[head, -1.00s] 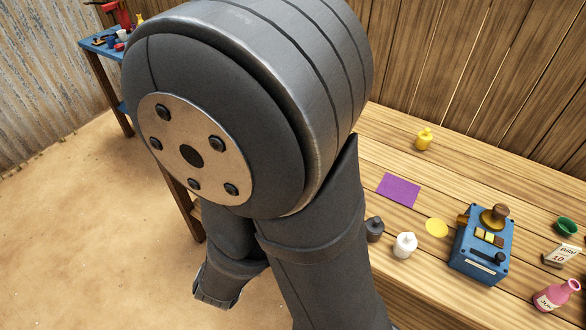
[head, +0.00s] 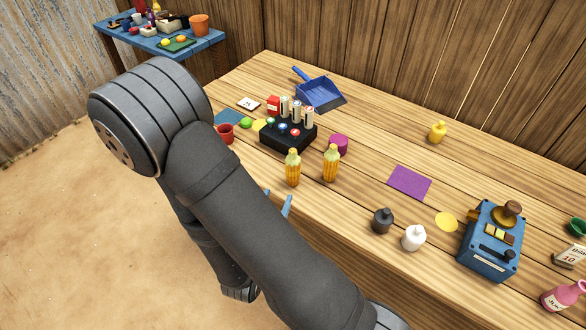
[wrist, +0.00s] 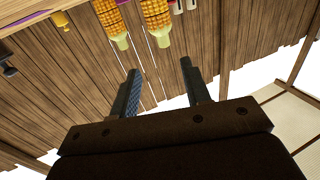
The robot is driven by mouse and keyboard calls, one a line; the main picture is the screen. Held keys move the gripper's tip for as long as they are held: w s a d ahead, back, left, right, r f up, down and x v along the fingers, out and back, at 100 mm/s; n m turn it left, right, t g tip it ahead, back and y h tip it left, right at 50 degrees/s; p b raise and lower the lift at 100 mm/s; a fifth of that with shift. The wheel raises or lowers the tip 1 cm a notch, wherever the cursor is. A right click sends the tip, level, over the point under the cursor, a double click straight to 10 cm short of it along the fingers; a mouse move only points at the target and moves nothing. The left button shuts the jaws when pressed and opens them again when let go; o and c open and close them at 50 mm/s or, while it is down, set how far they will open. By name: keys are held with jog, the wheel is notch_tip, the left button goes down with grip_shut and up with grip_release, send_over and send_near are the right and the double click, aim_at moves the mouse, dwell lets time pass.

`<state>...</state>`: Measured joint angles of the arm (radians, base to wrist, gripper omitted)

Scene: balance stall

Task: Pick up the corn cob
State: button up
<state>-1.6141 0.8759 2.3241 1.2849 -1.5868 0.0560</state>
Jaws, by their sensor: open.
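Two yellow corn cobs with pale green tops stand upright near the table's front edge, a left one (head: 292,172) and a right one (head: 331,167). In the wrist view my gripper (wrist: 160,84) is open and empty, and one cob (wrist: 108,17) and the other cob (wrist: 156,14) show beyond the fingertips, cut off by the top edge.
A black rack with bottles (head: 287,135) stands behind the cobs, with a magenta tub (head: 339,143) beside it. A red cup (head: 226,133) is to the left. A purple mat (head: 409,182), black pot (head: 382,220) and white pot (head: 413,238) are to the right.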

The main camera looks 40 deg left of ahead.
send_near(292, 157)
jog(key=x, duration=0.3)
jog(key=f+x, duration=0.1)
jog(key=x, duration=0.1)
jog(key=shift+w+d, duration=0.1)
jog(key=shift+w, duration=0.2)
jog(key=shift+a+r+x, duration=0.1)
jog(key=shift+r+x, duration=0.05)
jog(key=shift+x, duration=0.8)
jog(key=shift+a+r+x, duration=0.1)
jog(key=shift+r+x, duration=0.1)
jog(key=shift+x, duration=0.7)
jog(key=shift+r+x, duration=0.15)
jog(key=shift+x, duration=0.8)
jog(key=shift+s, duration=0.1)
grip_shut()
